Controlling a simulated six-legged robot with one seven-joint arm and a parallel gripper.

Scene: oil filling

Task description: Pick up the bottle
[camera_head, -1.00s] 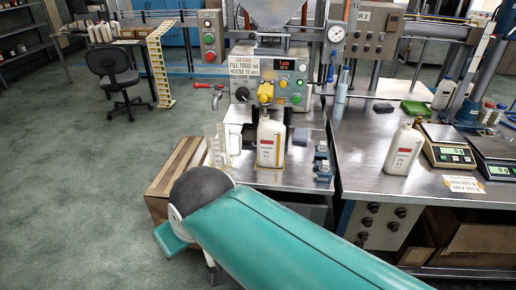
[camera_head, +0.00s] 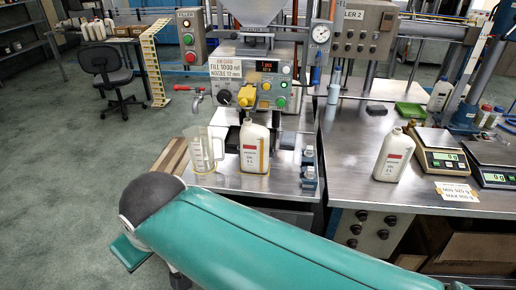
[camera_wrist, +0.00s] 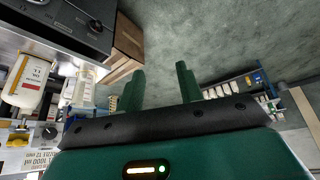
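A white bottle with a red-marked label (camera_head: 254,150) stands upright under the filling machine's nozzle area on a steel shelf. It also shows at the left edge of the wrist view (camera_wrist: 27,82), upside down. A second white bottle (camera_head: 393,157) stands upright on the right-hand steel table. My gripper (camera_wrist: 160,86) has its two green fingers apart, with nothing between them and grey floor behind. Both bottles are apart from it.
A clear measuring jug (camera_head: 203,150) stands left of the nearer bottle. The filling machine (camera_head: 253,80) rises behind them. Two scales (camera_head: 440,160) sit right of the second bottle. A wooden crate (camera_wrist: 124,45) is beside the shelf. Open floor lies left, with a chair (camera_head: 106,68).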

